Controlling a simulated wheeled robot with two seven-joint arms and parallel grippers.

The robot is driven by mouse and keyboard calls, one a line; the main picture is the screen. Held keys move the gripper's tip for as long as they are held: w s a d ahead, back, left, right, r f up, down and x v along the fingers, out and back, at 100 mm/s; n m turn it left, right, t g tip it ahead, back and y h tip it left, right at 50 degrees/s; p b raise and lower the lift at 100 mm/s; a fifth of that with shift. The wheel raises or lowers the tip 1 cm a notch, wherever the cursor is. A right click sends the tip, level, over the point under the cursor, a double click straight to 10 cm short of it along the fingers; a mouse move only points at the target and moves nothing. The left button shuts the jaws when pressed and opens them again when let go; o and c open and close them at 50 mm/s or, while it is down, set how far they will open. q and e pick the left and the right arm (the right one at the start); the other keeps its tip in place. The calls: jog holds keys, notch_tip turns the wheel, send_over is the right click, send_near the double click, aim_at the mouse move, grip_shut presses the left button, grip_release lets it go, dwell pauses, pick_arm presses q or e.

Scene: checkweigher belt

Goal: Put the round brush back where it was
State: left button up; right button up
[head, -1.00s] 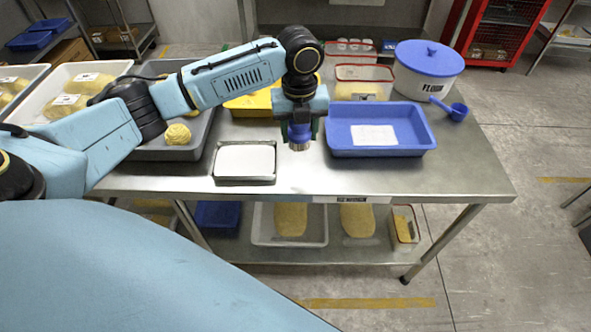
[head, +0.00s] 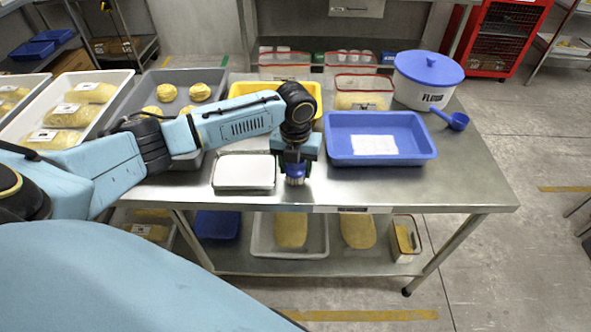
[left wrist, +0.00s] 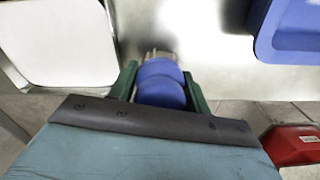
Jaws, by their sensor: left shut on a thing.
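The round brush (head: 295,173) has a blue body and pale bristles. My left gripper (head: 295,165) is shut on it, and the bristles point down. The brush is over the steel table (head: 400,190), between a white-topped scale plate and a blue tray, near the front edge. In the left wrist view the blue brush (left wrist: 160,84) sits between the two green fingers, with its bristles at the far end. I cannot tell whether the bristles touch the table. My right gripper is not in view.
The white-topped plate (head: 244,172) is just left of the brush. The blue tray (head: 420,155) with a white sheet is to its right. Behind are a yellow tray (head: 312,88), clear red-rimmed boxes, a flour tub (head: 428,72) and a blue scoop (head: 457,120). The right front of the table is clear.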

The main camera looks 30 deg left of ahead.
pick_arm(q)
jog(key=shift+f, duration=0.55)
jog(key=shift+f, duration=0.15)
jog(key=o, duration=0.6)
notch_tip(320, 180, up, 12)
jog(key=shift+r+p, duration=0.15)
jog(key=shift+p, duration=0.5)
